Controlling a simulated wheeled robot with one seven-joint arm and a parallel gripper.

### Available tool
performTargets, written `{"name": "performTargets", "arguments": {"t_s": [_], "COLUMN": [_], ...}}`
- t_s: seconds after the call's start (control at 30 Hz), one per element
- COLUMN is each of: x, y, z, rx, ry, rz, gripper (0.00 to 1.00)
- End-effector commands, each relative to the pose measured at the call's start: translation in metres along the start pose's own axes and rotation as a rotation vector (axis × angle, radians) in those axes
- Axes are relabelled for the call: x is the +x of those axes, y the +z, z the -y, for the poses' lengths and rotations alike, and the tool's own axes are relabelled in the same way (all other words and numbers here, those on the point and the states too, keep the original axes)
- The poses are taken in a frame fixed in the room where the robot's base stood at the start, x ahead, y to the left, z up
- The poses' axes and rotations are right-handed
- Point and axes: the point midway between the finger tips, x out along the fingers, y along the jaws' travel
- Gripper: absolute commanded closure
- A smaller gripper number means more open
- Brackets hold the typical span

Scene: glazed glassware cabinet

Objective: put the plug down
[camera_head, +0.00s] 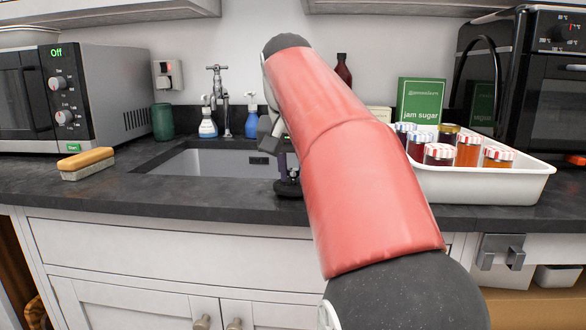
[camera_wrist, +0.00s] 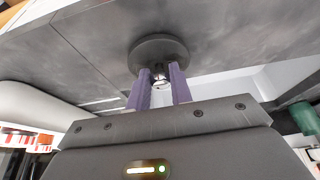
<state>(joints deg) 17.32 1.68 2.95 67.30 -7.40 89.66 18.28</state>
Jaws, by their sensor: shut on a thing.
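The plug (camera_wrist: 160,50) is a dark round disc with a small shiny metal knob in the middle. In the wrist view my gripper (camera_wrist: 161,76) has its two purple fingers shut on this knob, one on each side. In the head view the plug (camera_head: 289,189) shows as a flat black disc below my gripper (camera_head: 291,168). It is low over the dark worktop, near the front right corner of the sink (camera_head: 215,163). It looks flat on the worktop or just above it; I cannot tell whether it touches. My red arm hides part of the area to the right.
A white tray (camera_head: 480,185) of several jars stands right of my arm, with a green jam sugar box (camera_head: 419,100) behind. A tap (camera_head: 219,100) and bottles stand behind the sink. A brush (camera_head: 86,163) lies on the left, before the microwave (camera_head: 75,95). Worktop between brush and sink is clear.

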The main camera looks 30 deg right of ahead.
Motion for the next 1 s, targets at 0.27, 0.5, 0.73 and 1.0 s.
{"name": "performTargets", "arguments": {"t_s": [0.27, 0.5, 0.73, 1.0], "x": [0.006, 0.006, 0.006, -0.018], "y": [0.003, 0.003, 0.003, 0.001], "z": [0.0, 0.0, 0.0, 0.0], "rx": [0.0, 0.0, 0.0, 0.0], "ry": [0.0, 0.0, 0.0, -0.001], "rz": [0.0, 0.0, 0.0, -0.003], "gripper": [1.0, 0.58, 0.53, 0.53]}}
